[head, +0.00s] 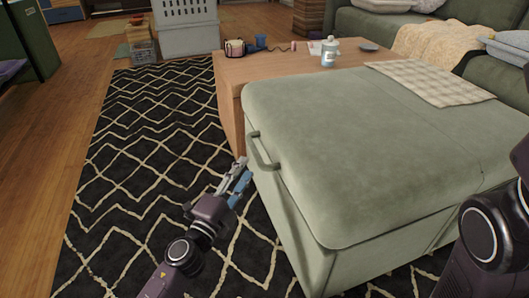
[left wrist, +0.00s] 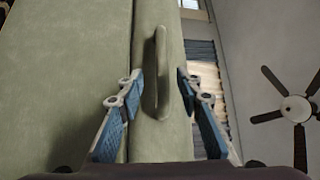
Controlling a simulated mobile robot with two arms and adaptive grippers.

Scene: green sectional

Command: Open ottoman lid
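The green ottoman (head: 300,240) stands at the right of the head view with its padded lid (head: 360,150) closed. A green loop handle (head: 262,153) sticks out from the lid's left side. In the left wrist view the handle (left wrist: 161,75) shows ahead, between the two fingers. My left gripper (head: 240,172) is open and empty, just below and in front of the handle, apart from it as far as I can tell. It also shows in the left wrist view (left wrist: 160,78) with fingers spread. My right arm shows at the right edge; its gripper is out of view.
A checked cloth (head: 430,83) lies on the lid's far part. A wooden table (head: 285,65) behind the ottoman bears a bottle (head: 329,52), a mug (head: 260,41) and small items. A patterned rug (head: 150,150) leaves open floor at left.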

